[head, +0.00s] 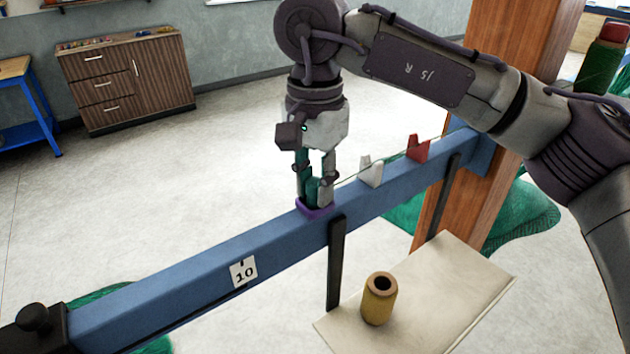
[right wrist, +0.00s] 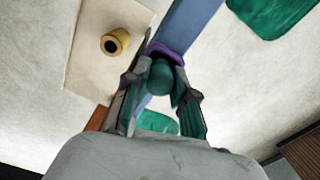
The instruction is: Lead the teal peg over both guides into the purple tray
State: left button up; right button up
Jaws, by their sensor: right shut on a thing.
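The purple tray (head: 318,213) sits on top of the blue beam; its rim also shows in the right wrist view (right wrist: 172,54). My right gripper (head: 315,188) points down over the tray, shut on the teal peg (head: 313,192). The peg stands roughly upright with its lower end at the tray; whether it touches the tray's floor is hidden. It also shows between the fingers in the right wrist view (right wrist: 160,76). The white guide (head: 371,172) and the red guide (head: 418,149) stand along the beam to the right. A thin line runs from the peg's side past both guides. My left gripper is out of view.
The blue beam (head: 180,292) runs diagonally, with a "10" label, to a wooden post (head: 500,130). A yellow spool (head: 378,300) stands on a pale board (head: 455,290) below the beam. Green netting (head: 525,212) lies behind. Dark upright bars (head: 336,265) flank the beam's front side.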

jog(key=shift+f, duration=0.1)
jog(key=o, duration=0.9)
jog(key=shift+o, duration=0.2)
notch_tip(320, 180, up, 12)
